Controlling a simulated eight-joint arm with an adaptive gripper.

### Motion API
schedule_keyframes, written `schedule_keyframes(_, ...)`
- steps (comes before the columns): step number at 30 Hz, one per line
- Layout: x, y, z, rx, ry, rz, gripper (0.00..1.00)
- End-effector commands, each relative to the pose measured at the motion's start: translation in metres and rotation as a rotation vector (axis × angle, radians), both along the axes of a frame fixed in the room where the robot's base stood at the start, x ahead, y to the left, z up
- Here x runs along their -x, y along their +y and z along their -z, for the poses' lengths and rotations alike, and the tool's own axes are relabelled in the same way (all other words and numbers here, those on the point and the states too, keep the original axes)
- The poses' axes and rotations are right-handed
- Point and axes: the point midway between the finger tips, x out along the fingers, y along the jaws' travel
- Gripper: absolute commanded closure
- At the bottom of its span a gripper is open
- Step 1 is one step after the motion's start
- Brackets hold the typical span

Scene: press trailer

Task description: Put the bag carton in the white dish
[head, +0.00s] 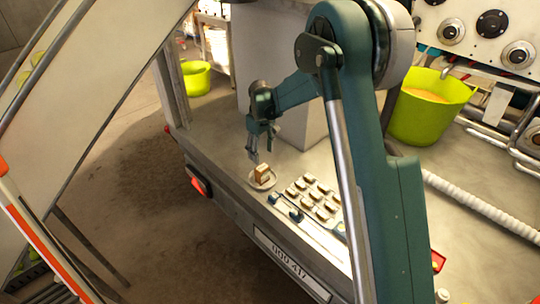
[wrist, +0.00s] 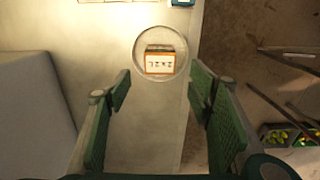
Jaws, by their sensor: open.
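The bag carton (wrist: 160,62) is a small brown and orange box with a white label. It sits within the round rim of the white dish (wrist: 139,72) on the trailer bed. In the head view the carton (head: 262,172) also shows on the dish (head: 270,185), close to the trailer's edge. My gripper (head: 260,158) is open and empty above and behind the carton. In the wrist view the fingers of my gripper (wrist: 157,88) are spread apart, with the carton beyond their tips and between them. Nothing is held.
Several small blocks (head: 314,196) stand in rows right of the dish. A blue tool (head: 285,206) lies in front of them. A grey box (head: 295,115) stands behind, and a lime bucket (head: 425,110) at the right. The trailer edge drops off on the near side.

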Motion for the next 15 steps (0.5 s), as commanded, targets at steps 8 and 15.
schedule_keyframes(8, 0.001, -0.001, -0.002, 0.0, -0.001, 0.002, 0.48)
schedule_keyframes(15, 0.009, -0.012, -0.022, -0.006, -0.017, 0.024, 0.48)
